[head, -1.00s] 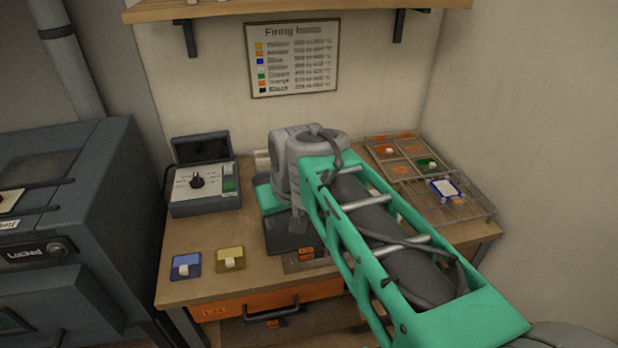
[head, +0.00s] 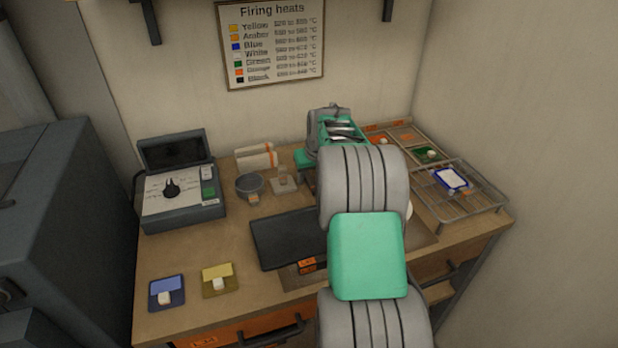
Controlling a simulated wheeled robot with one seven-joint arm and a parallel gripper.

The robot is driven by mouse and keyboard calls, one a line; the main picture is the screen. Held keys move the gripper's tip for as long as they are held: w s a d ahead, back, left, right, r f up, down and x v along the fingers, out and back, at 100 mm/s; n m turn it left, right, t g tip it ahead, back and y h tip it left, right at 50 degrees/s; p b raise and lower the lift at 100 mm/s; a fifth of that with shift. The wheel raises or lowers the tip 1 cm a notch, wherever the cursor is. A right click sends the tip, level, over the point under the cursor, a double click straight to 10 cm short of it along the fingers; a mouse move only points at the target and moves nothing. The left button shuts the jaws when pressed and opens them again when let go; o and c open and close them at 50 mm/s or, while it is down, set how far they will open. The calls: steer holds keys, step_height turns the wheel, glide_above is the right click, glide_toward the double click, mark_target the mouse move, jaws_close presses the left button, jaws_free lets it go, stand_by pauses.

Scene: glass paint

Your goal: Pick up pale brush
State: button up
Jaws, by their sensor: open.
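I cannot make out a pale brush in the head view. My arm covers the middle of the workbench (head: 190,245) and may hide it. Part of a small pale thing (head: 409,210) shows at the right edge of my arm, too covered to name. My arm reaches over the bench toward the back, and its far links stand near the back wall. I cannot make out my gripper's fingers; they are hidden behind my own arm links.
A control box (head: 180,190) stands at the back left, beside a grey bowl (head: 249,185) and a small glass jar (head: 284,182). A dark slab (head: 283,238) lies mid-bench. Blue (head: 167,292) and yellow (head: 220,281) tiles lie in front. A wire rack (head: 470,205) stands right.

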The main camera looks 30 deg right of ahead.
steer(key=shift+w+f, duration=0.1)
steer(key=shift+f, duration=0.3)
steer(key=shift+d, duration=0.1)
jaws_close()
steer(key=shift+r, duration=0.1)
